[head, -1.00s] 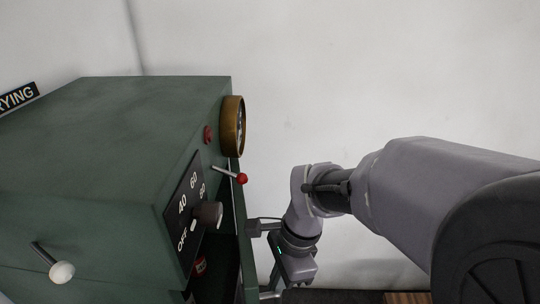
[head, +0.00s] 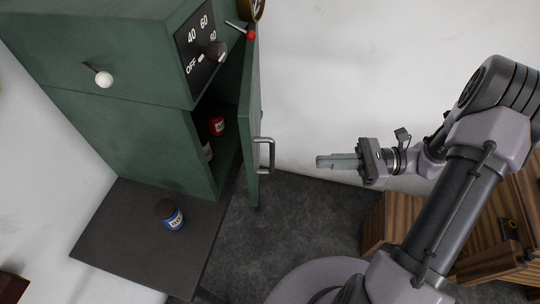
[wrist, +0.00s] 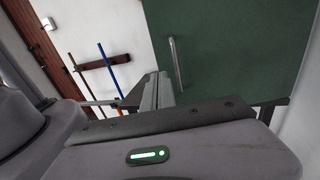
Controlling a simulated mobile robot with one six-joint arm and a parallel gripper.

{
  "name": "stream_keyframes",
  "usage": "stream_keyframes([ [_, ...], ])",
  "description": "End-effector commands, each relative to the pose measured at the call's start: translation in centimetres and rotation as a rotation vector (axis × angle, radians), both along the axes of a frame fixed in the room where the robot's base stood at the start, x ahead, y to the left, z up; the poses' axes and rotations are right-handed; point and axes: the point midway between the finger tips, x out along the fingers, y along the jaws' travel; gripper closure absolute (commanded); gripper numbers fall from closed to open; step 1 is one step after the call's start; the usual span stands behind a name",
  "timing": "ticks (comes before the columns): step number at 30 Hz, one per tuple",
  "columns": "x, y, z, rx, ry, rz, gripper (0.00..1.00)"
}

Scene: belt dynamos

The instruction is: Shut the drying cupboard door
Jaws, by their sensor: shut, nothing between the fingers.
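The green drying cupboard (head: 120,130) stands at the left in the head view. Its door (head: 251,125) stands open, swung out from the front, with a dark gap showing the inside. A grey bar handle (head: 266,155) is on the door's outer face. My gripper (head: 318,162) is shut and empty, to the right of the handle and apart from it, pointing towards the door. In the wrist view, the door's green face (wrist: 235,50) and its handle (wrist: 177,65) lie beyond the fingers (wrist: 155,90).
A red tin (head: 216,126) and another container show inside the cupboard. A blue labelled jar (head: 171,216) stands on the dark surface (head: 130,245) before it. Wooden furniture (head: 500,235) is at the right. A lever with a red knob (head: 251,35) sticks out above the door.

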Motion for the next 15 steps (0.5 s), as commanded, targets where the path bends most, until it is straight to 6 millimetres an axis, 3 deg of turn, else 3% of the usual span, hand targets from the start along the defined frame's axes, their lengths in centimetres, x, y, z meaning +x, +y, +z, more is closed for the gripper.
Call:
stream_keyframes([
  [5, 0.3, 1.8, 0.0, 0.013, -0.009, -0.012, 1.0],
  [15, 1.0, 9.3, -0.1, 0.01, -0.008, -0.006, 1.0],
])
